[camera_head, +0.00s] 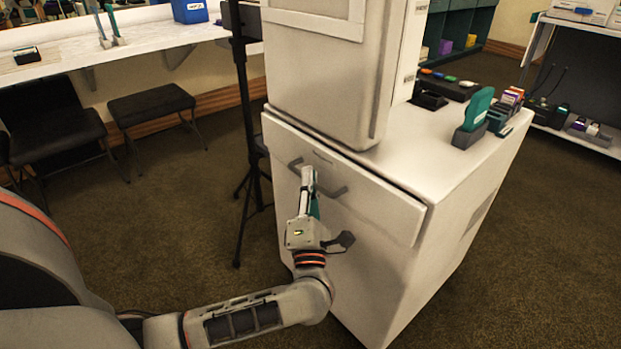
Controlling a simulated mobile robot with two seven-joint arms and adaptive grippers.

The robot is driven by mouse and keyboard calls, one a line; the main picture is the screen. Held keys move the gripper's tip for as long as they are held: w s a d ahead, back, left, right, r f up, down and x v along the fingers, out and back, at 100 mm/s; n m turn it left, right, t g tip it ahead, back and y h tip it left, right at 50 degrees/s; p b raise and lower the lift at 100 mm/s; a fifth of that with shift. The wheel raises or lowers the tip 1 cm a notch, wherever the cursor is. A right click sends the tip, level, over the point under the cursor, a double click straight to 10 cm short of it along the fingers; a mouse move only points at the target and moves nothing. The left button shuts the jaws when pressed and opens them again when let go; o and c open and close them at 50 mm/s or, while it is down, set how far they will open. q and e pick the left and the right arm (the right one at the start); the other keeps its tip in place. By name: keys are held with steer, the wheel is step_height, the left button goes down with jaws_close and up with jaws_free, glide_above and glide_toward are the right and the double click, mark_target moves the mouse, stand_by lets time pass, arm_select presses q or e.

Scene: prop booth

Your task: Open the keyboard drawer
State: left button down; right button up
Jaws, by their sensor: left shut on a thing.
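The keyboard drawer (385,205) is the white upper front of the white cabinet, with a thin dark gap along its top edge. Its grey bar handle (337,191) runs across the middle of the front. My left gripper (309,174) is at the handle, shut on it near the middle of the bar. The gripper and wrist hide part of the handle and the front below it. My right gripper is not in view.
A tall white cabinet unit (325,80) stands on the cabinet top (415,150). A green device in a dark holder (474,118) sits at the right. A black stand (243,90) is close on the left. A black stool (152,105) stands farther left. Carpet is open in front.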

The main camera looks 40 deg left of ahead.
arm_select(q)
steer(key=s+a+p, duration=0.1)
steer(key=s+p, duration=0.3)
steer(key=s, duration=1.8)
steer(key=shift+a, duration=0.3)
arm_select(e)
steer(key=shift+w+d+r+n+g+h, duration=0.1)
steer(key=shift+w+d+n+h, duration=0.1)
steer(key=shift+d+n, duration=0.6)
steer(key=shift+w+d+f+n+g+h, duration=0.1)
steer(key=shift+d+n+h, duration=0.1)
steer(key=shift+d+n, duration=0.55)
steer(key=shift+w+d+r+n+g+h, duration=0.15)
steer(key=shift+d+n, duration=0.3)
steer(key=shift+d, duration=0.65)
arm_select(q)
steer(key=shift+f, duration=0.1)
steer(key=c, duration=2.4)
jaws_free()
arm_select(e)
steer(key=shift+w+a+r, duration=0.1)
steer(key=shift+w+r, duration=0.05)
